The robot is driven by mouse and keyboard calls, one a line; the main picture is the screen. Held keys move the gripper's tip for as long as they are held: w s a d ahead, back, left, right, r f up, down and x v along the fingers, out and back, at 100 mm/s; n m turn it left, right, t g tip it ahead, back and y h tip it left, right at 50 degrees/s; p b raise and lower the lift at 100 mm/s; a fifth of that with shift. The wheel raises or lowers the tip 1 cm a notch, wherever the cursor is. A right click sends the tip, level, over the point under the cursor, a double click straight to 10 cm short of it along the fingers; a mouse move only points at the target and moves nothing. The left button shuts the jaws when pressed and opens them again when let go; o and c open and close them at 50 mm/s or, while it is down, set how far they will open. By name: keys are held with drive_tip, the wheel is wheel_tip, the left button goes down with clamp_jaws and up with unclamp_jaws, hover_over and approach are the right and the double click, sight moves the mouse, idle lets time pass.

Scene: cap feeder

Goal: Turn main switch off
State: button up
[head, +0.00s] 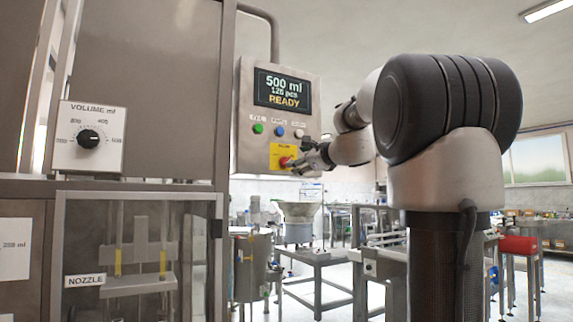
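The main switch (285,161) is a red knob on a yellow plate, low on the grey control box. The plate (278,149) is partly covered by my gripper. The box's screen (282,89) reads 500 ml, 126 pcs, READY. My gripper (297,168) is at the knob's right side, its fingertips at or very close to it. It is too small to tell whether the fingers are open or shut, or whether they touch the knob. The switch's exact position cannot be made out.
Green (258,129), blue (280,131) and white (299,133) buttons sit just above the yellow plate. A volume dial (89,139) is on the machine at left, above a nozzle cabinet (140,255). A metal table (318,258) stands behind, below my arm.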

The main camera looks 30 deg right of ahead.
drive_tip(key=w, duration=0.7)
drive_tip(key=shift+w, duration=0.2)
drive_tip(key=shift+a+f, duration=0.1)
drive_tip(key=shift+c, duration=0.2)
drive_tip(key=c, duration=1)
